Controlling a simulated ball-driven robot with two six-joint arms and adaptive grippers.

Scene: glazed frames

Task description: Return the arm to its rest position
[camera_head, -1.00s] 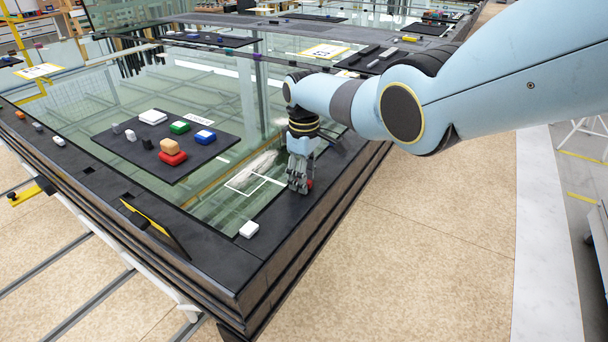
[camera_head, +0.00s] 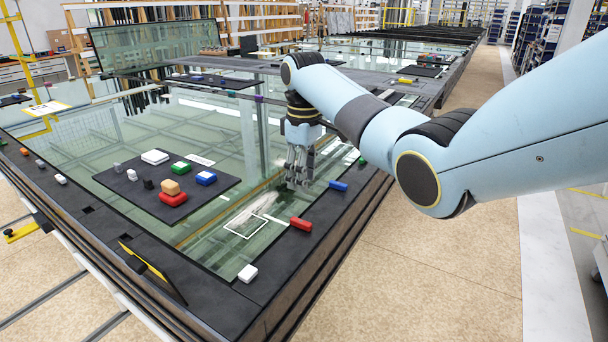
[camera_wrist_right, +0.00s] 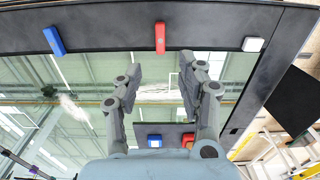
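My right arm comes in from the right in the head view. Its gripper (camera_head: 299,182) points down above the glass near the table's right border. In the right wrist view the two fingers of the right gripper (camera_wrist_right: 160,85) stand well apart with nothing between them. A red block (camera_head: 301,224) lies on the dark border, nearer than the gripper and apart from it; it also shows in the wrist view (camera_wrist_right: 160,38) beyond the fingertips. A blue block (camera_head: 338,186) lies on the border to the gripper's right. My left gripper does not show.
A white block (camera_head: 247,273) lies near the front corner. A dark mat (camera_head: 140,195) on the glass holds several coloured blocks. The glass (camera_head: 215,125) behind the mat is mostly clear.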

